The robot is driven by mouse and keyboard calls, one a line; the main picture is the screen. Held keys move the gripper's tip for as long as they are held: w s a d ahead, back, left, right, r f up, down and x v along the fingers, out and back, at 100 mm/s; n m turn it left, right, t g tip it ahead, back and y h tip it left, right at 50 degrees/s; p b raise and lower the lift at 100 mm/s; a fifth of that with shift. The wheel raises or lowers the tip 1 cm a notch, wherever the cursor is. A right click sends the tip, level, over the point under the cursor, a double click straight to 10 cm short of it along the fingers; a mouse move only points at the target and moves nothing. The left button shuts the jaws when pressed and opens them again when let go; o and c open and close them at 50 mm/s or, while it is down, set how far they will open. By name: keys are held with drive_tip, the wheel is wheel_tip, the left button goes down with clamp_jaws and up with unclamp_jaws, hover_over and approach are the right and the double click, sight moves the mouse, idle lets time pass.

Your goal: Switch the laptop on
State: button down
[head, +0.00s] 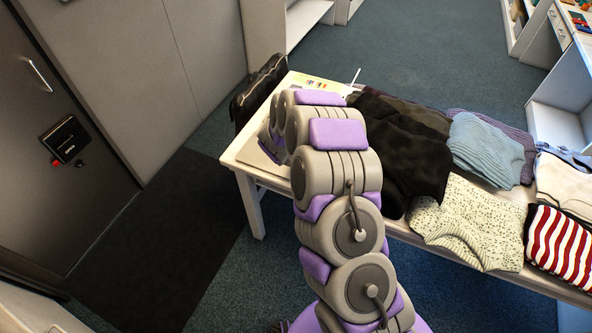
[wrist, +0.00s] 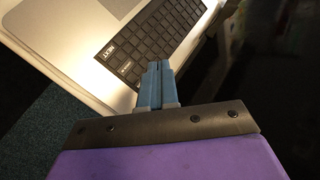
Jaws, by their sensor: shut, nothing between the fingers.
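The laptop (wrist: 108,47) lies open in the wrist view, with a pale silver body and a black keyboard (wrist: 150,45). My gripper (wrist: 157,68) is shut and empty. Its blue fingertips point at the keyboard's near right edge and overlap it in the picture. I cannot tell whether they touch the keys. The power button cannot be made out, and the screen is not clearly visible. In the head view my arm covers most of the laptop; only a pale edge (head: 262,144) shows on the table's left end.
A white table (head: 237,156) holds folded clothes: a black garment (head: 405,150), a blue sweater (head: 485,148), a speckled top (head: 470,225) and a striped one (head: 562,245). A dark bag (head: 258,90) stands at the table's left end. A dark door (head: 60,150) is at left.

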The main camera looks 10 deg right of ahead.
drive_tip(key=shift+s+d+f, duration=0.15)
drive_tip(key=shift+d+f, duration=0.1)
drive_tip(key=shift+d, duration=0.4)
drive_tip(key=shift+f, duration=0.1)
drive_tip(key=f+b, duration=0.2)
drive_tip(key=f, duration=0.1)
drive_tip(key=f+b, duration=0.2)
drive_tip(key=f, duration=0.2)
drive_tip(key=shift+a+b, duration=0.2)
drive_tip(key=shift+b, duration=0.1)
drive_tip(key=shift+f+b, duration=0.8)
drive_tip(key=shift+f+b, duration=0.65)
drive_tip(key=shift+b, duration=0.25)
idle(1.4)
idle(0.3)
drive_tip(key=shift+r+p, duration=0.45)
drive_tip(key=shift+r, duration=0.3)
